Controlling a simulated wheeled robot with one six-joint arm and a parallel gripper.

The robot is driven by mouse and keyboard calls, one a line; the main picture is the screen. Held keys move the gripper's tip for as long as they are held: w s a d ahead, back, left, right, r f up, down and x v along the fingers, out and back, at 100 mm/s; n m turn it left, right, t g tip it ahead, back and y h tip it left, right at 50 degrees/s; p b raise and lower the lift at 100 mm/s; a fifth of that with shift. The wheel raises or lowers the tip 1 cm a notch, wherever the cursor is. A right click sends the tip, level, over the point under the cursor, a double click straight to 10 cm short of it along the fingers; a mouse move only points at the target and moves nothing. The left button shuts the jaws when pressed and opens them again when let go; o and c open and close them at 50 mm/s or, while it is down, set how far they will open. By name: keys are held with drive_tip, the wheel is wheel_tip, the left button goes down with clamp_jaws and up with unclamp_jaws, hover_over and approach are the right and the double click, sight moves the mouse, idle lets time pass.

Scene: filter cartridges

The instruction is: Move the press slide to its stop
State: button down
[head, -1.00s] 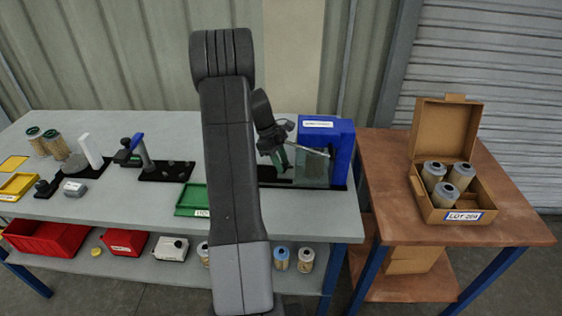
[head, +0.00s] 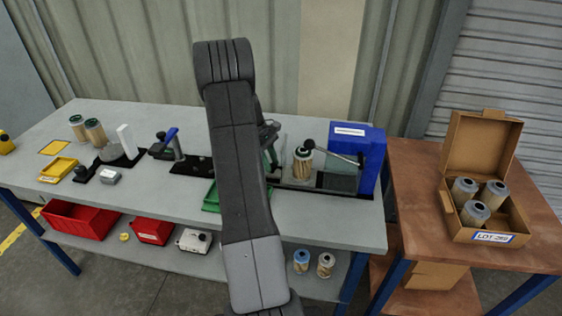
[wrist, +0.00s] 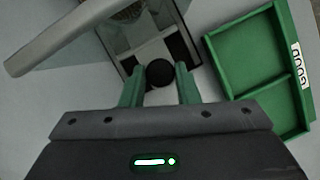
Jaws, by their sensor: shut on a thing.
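The blue press (head: 362,150) stands at the right end of the grey bench, with a clear guard (head: 340,178) and a lever on its front. A pleated cartridge (head: 302,166) stands upright just left of the guard, beneath a dark round knob. My gripper (head: 268,150) is left of the cartridge, mostly hidden behind my arm in the head view. In the wrist view my gripper (wrist: 160,88) has its two green fingers on either side of a round black knob (wrist: 160,73), shut on it. The knob sits at the end of the slide (wrist: 150,42).
A green tray (wrist: 245,80) lies close to the right of my fingers in the wrist view. A grey bar (wrist: 65,38) crosses the upper left there. A carton of cartridges (head: 483,236) stands on the brown table at right. Other fixtures and trays fill the bench's left side.

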drive_tip(key=shift+w+a, duration=0.1)
drive_tip(key=shift+a, duration=0.05)
drive_tip(key=c, duration=1.5)
unclamp_jaws()
drive_tip(key=o, duration=0.4)
drive_tip(key=shift+a, duration=0.2)
drive_tip(key=shift+r, duration=0.1)
drive_tip(key=b+v, duration=0.1)
drive_tip(key=v, duration=1.2)
drive_tip(key=shift+r, duration=0.35)
drive_tip(key=shift+f, duration=0.1)
